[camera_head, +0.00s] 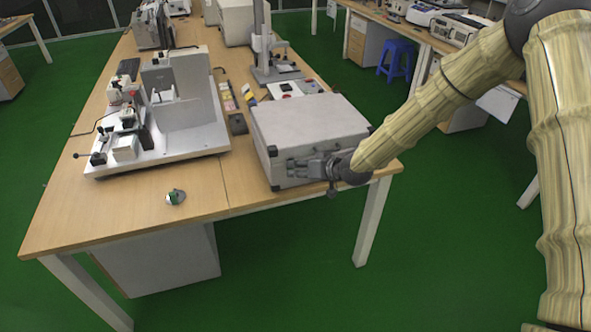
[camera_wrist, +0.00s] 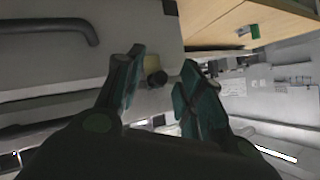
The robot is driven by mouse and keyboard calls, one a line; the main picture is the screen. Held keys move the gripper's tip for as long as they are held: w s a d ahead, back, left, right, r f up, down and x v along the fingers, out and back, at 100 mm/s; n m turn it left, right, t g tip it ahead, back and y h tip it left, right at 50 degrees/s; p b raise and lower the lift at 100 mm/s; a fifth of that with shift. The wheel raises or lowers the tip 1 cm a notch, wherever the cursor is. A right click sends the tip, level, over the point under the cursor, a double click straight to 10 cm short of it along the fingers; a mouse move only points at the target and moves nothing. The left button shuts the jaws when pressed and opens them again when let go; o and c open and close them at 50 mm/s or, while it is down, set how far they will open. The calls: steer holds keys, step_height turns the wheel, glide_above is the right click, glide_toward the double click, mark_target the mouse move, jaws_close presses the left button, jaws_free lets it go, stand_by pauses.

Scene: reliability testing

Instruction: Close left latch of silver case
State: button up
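The silver case (camera_head: 310,120) lies shut on the near right part of the wooden table, with dark corner pieces. My gripper (camera_head: 290,165) is at its front face, toward the left end. In the wrist view the case (camera_wrist: 110,50) fills the upper left, with its dark handle (camera_wrist: 60,25) at the far left. My gripper (camera_wrist: 164,60) is open there, with a gap between its fingers. A small metal fitting with a dark, rounded end (camera_wrist: 153,70), seemingly the left latch, shows between the fingers. I cannot tell whether it touches them or how it is set. The gripper hides it in the head view.
A white-based apparatus (camera_head: 165,145) stands to the left of the case. A small green-and-white object (camera_head: 176,197) lies near the table's front edge. A press stand (camera_head: 270,65) and small parts are behind the case. Bare tabletop (camera_head: 110,205) is at front left.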

steer(key=v, duration=0.9)
steer(key=shift+s+d+r, duration=0.15)
steer(key=shift+s+d, duration=0.1)
steer(key=shift+s, duration=0.1)
steer(key=s+d+f+m+g+h, duration=0.1)
steer(key=s+d+f+g+h, duration=0.1)
steer(key=s+f, duration=0.85)
steer(key=s+d+f+m+g+h, duration=0.2)
steer(key=s+f, duration=0.7)
steer(key=f, duration=0.3)
steer(key=s+d+f+g+h, duration=0.1)
steer(key=s+d+f, duration=0.2)
steer(key=s, duration=0.5)
steer(key=s+d+f+g+h, duration=0.1)
steer(key=s+d+f+h, duration=0.1)
steer(key=s, duration=0.7)
steer(key=s+d+f+m+g+h, duration=0.1)
steer(key=s+d+f, duration=0.3)
steer(key=s, duration=0.4)
steer(key=shift+s+d+f+g+h, duration=0.3)
steer(key=shift+s+d+g, duration=0.15)
steer(key=shift+d, duration=0.4)
steer(key=shift+w, duration=0.1)
